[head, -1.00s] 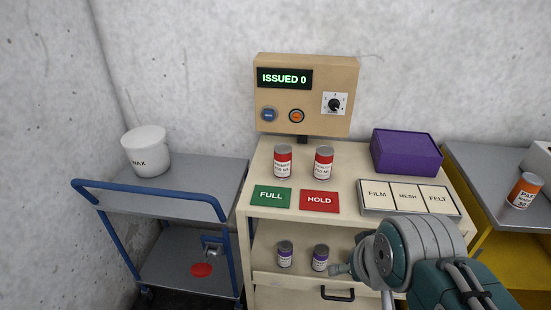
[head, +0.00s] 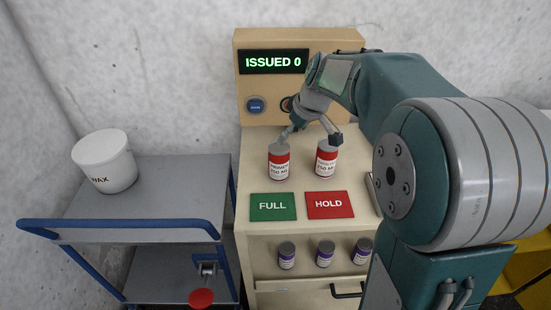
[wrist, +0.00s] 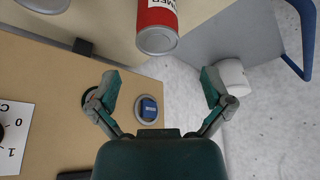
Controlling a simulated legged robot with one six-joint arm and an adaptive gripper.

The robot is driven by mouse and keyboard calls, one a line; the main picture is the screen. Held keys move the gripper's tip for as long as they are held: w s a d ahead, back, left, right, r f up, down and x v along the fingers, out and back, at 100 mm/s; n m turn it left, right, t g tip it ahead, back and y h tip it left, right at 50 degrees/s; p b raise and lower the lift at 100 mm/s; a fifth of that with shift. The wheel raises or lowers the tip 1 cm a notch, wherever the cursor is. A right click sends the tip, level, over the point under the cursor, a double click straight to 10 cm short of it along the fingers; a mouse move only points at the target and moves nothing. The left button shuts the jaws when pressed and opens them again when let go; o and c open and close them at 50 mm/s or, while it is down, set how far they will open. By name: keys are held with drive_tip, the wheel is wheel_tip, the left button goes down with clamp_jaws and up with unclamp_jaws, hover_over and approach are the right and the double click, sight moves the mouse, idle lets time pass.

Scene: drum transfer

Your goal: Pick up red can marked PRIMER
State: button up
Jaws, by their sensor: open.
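A red can with a white label reading PRIMER (head: 279,162) stands upright on the top of the beige cabinet, on the left. A second red can (head: 326,160) stands to its right; its label is too small to read surely. My gripper (head: 310,137) is open and empty, its fingers apart, just above and behind the cans. In the wrist view, the red PRIMER can (wrist: 157,20) shows beyond the fingertips of my gripper (wrist: 160,84), its grey lid toward me. Part of another grey can lid (wrist: 45,4) shows at the top left.
Green FULL (head: 272,207) and red HOLD (head: 329,205) plates lie before the cans. The control panel (head: 250,87) stands behind, near my gripper. A blue-railed cart (head: 170,195) with a WAX tub (head: 104,160) is at left. Small purple-labelled cans (head: 286,256) stand on the lower shelf.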

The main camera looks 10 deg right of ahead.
sight(280, 147)
drive_tip(key=x, duration=0.5)
drive_tip(key=shift+w+a+f, duration=0.1)
drive_tip(key=shift+w+f, duration=0.05)
drive_tip(key=shift+w, duration=0.2)
drive_tip(key=shift+w+a+f, duration=0.25)
drive_tip(key=shift+a+f, duration=0.15)
drive_tip(key=shift+f, duration=0.15)
drive_tip(key=shift+w+x, duration=0.2)
drive_tip(key=shift+x, duration=0.9)
drive_tip(key=shift+w+x, duration=0.2)
drive_tip(key=shift+x, duration=0.95)
drive_tip(key=shift+r, duration=0.1)
drive_tip(key=c, duration=1.1)
